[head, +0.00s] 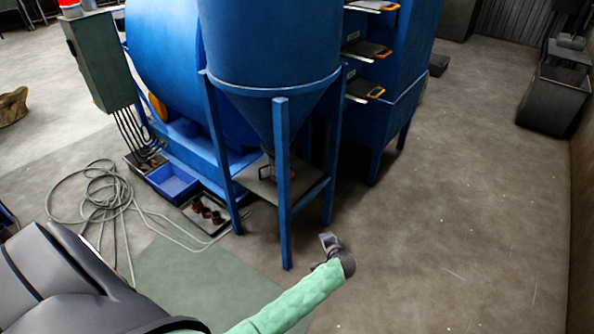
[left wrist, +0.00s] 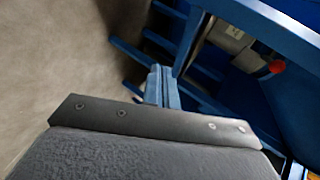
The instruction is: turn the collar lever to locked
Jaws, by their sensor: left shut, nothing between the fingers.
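The blue cone-bottomed hopper (head: 268,100) stands on blue legs in the head view. Under its outlet is a small red part (head: 264,174), partly hidden by the front leg. In the left wrist view a red knob (left wrist: 277,67) sits on the lever near a grey collar part (left wrist: 228,33), at the upper right. I cannot tell the lever's exact angle. My left gripper (head: 329,241) is outside the frame, in front of and right of the front leg, apart from the lever. Its fingers (left wrist: 161,86) are shut and empty. My right gripper is not in view.
The hopper's front leg (head: 284,190) and lower rail (head: 310,196) stand between my gripper and the outlet. A blue bin (head: 172,182), a tray of dark parts (head: 205,214) and coiled hose (head: 95,200) lie left. The floor at right (head: 460,220) is clear.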

